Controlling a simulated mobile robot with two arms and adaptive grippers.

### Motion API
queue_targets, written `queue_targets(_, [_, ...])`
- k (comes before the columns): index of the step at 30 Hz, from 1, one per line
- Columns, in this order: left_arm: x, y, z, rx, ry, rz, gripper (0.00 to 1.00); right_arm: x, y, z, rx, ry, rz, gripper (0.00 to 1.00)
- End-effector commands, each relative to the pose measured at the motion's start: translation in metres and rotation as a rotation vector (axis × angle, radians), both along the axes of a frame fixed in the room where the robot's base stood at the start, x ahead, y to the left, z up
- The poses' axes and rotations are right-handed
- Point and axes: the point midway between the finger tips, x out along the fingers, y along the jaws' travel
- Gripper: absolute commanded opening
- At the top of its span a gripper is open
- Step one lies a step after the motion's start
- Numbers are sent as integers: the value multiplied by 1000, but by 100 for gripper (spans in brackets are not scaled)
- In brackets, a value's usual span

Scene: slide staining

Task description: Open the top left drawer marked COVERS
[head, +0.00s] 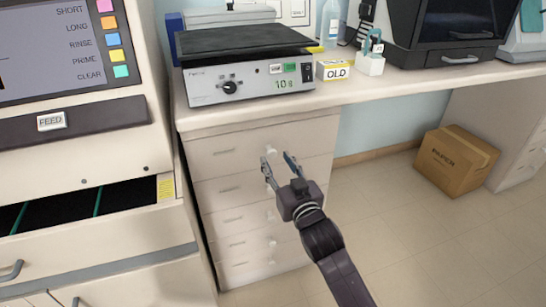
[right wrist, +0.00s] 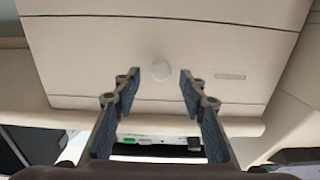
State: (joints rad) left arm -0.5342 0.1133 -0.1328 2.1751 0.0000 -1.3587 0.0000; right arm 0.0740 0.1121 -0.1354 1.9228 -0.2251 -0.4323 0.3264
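A cream drawer stack stands under the bench. Its top drawer (head: 240,148) looks closed and has a round pale knob (head: 271,150) and a small label slot (head: 223,152). I cannot read COVERS on it. My right gripper (head: 277,160) is open and empty, with its fingers pointing at this drawer front near the knob. In the right wrist view, which looks upside down, the knob (right wrist: 161,70) shows between the fingertips (right wrist: 159,78) of the open gripper. I cannot tell whether the fingertips are level with the knob in depth. My left gripper is not in view.
A stirrer device (head: 250,85) with a dark top stands on the bench above the drawers. A yellow and white OLD box (head: 335,70) is beside it. At left is a machine with an open dark tray (head: 80,205). A cardboard box (head: 457,164) sits on the floor at right.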

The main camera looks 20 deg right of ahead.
Motion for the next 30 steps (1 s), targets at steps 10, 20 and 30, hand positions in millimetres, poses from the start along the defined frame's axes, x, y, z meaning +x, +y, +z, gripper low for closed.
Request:
queue_targets(10, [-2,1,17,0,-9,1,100,30,1,0,-1,-1,1,38])
queue_targets(20, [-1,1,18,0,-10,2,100,30,2,0,0,0,1,30])
queue_targets(30, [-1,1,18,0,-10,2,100,30,2,0,0,0,1,0])
